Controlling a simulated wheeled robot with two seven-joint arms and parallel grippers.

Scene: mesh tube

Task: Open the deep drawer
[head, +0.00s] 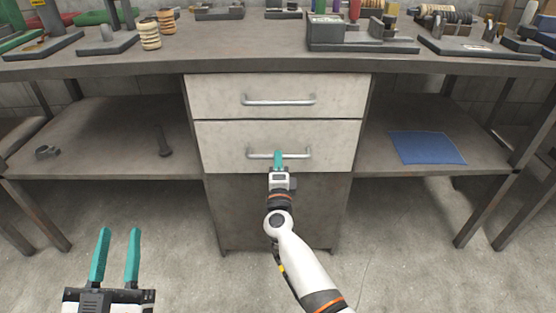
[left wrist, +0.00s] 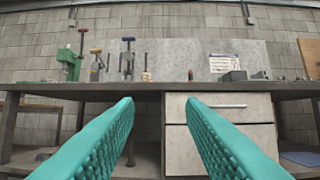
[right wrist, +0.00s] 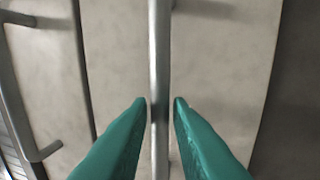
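The grey bench unit has two pale drawers, both closed. The lower drawer (head: 230,140) looks a little taller than the upper drawer (head: 230,85). The lower drawer has a horizontal metal handle (head: 300,155). My right gripper (head: 278,156) is at the middle of this handle. My left gripper (head: 118,232) is open and empty, low at the left, away from the drawers.
The workbench top (head: 270,62) carries tools and several small parts. A left shelf (head: 100,140) holds a clamp-like part (head: 47,152) and a dark bolt-like part (head: 164,142). A right shelf holds a blue mat (head: 428,147). The floor in front of the drawers is clear.

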